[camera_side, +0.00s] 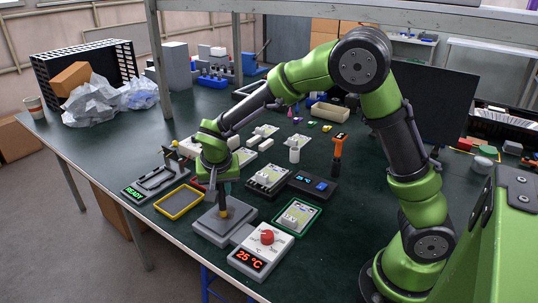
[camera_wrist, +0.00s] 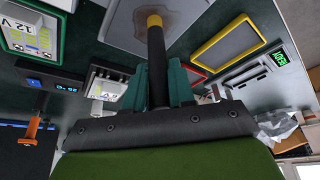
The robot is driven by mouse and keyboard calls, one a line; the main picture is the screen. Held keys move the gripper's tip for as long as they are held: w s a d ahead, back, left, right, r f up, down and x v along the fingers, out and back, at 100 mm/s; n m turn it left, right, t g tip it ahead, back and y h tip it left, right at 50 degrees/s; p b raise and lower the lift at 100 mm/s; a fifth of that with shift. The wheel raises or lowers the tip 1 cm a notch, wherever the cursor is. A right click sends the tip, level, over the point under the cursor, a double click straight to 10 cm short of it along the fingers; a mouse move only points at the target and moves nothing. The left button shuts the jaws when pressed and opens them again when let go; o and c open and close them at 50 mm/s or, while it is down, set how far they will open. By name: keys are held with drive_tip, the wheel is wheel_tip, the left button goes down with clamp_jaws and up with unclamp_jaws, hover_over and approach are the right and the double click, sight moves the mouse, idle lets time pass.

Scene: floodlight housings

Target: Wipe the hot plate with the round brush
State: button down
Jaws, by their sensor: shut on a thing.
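The hot plate (camera_side: 206,230) is a grey square slab near the front table edge, joined to a control box (camera_side: 262,247) with a red knob and a display reading 25 °C. A brown stain shows on its top, also in the wrist view (camera_wrist: 186,30). My gripper (camera_side: 219,183) is shut on the round brush (camera_side: 222,201), which has a dark handle and a yellow end. The brush points down, roughly upright, over the stain. In the wrist view the brush (camera_wrist: 157,65) stands between my fingers. Its end looks at or just above the plate; I cannot tell whether it touches.
A yellow-rimmed tray (camera_side: 179,202) lies left of the plate, beside a device reading READY (camera_side: 150,183). A green-rimmed tray (camera_side: 297,217) with a part lies to the right. An orange-handled tool (camera_side: 338,145) stands behind. Crumpled plastic and a black crate (camera_side: 85,62) are far left.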

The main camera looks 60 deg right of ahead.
drive_tip(key=shift+d, duration=2.1)
drive_tip(key=shift+a, duration=3.75)
wheel_tip(320, 180, up, 8)
drive_tip(key=shift+d, duration=0.1)
